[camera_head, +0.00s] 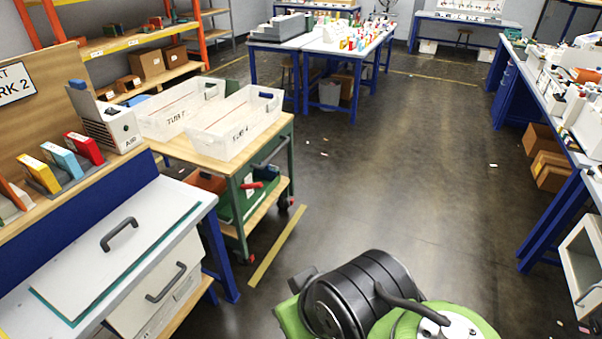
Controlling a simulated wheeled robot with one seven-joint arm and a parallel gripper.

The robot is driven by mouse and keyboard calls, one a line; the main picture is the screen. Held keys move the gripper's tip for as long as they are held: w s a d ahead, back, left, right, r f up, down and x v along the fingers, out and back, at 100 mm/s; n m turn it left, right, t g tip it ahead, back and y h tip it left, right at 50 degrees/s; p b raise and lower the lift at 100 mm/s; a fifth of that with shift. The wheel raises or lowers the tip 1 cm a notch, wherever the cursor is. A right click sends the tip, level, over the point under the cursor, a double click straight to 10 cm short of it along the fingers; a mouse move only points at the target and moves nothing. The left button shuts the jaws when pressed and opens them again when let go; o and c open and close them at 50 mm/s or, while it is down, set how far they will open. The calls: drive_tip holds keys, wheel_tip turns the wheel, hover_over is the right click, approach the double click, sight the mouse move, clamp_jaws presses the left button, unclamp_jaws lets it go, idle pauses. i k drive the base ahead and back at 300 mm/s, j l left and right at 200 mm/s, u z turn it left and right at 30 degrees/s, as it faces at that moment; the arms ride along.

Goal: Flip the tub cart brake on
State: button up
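The tub cart (262,143) stands left of centre, with a wooden top, a green frame and a lower shelf. Two white tubs sit on its top: one labelled TUB T (180,107) and one that seems to read TUB 4 (237,122). My gripper is not in view; only green and black parts of my arm show at the bottom.
A workbench (75,245) with drawers stands left, close to the cart. A yellow floor stripe (277,246) runs beside the cart's right end. The floor (385,165) to the right is open. Another bench (548,85) lines the right side, with brown boxes (547,160) below.

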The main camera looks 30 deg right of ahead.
sight(257, 186)
drive_tip(key=i+l+z, duration=0.1)
drive_tip(key=z, duration=0.3)
drive_tip(key=i+l+u, duration=0.3)
drive_tip(key=i+u, duration=0.2)
drive_tip(key=i+l+u, duration=0.95)
drive_tip(key=l, duration=0.25)
